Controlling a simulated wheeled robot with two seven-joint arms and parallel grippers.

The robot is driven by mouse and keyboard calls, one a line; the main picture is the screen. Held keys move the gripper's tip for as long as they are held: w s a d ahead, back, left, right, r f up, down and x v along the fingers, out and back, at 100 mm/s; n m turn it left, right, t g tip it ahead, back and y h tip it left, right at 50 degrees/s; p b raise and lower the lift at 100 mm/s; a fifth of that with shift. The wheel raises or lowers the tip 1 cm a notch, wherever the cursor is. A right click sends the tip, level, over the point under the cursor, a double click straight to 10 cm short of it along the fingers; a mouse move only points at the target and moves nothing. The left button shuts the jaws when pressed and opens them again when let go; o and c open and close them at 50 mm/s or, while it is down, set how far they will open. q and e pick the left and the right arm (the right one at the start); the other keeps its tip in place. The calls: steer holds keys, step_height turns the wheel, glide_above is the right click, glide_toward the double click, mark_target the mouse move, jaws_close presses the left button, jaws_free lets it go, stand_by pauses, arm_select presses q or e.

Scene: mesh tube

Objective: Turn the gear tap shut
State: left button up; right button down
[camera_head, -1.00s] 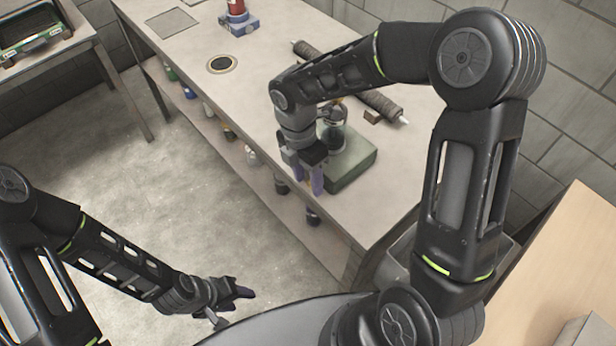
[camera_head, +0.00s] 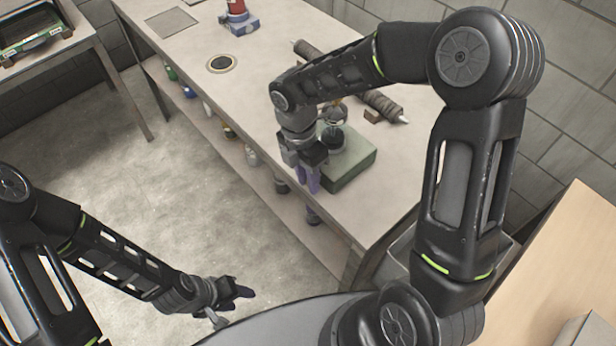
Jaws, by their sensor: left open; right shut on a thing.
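A green box-shaped block (camera_head: 352,163) sits near the front edge of the workbench, with a clear and dark fitting (camera_head: 334,139) on top. My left gripper (camera_head: 240,293) is open and empty, low over the floor at the bottom of the view, well away from the bench.
On the workbench (camera_head: 290,60) lie a dark ribbed roller (camera_head: 382,105), a small brown block (camera_head: 372,116), a round dark-ringed disc (camera_head: 222,64) and a blue-based red item (camera_head: 239,22). Several bottles stand on the shelf below. A wooden surface (camera_head: 560,270) is at right.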

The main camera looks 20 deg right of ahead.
steer(key=t+b, duration=0.1)
steer(key=b, duration=0.1)
steer(key=t+y+b, duration=0.1)
steer(key=t, duration=0.1)
steer(key=shift+s+d+f+b, duration=0.2)
steer(key=shift+s+b, duration=0.1)
steer(key=shift+b, duration=0.05)
steer(key=shift+s+t+y+b, duration=0.15)
steer(key=shift+t+y+b, duration=0.4)
steer(key=shift+t, duration=0.35)
steer(key=shift+r+t, duration=0.15)
steer(key=shift+t, duration=0.15)
steer(key=c, duration=1.2)
jaws_free()
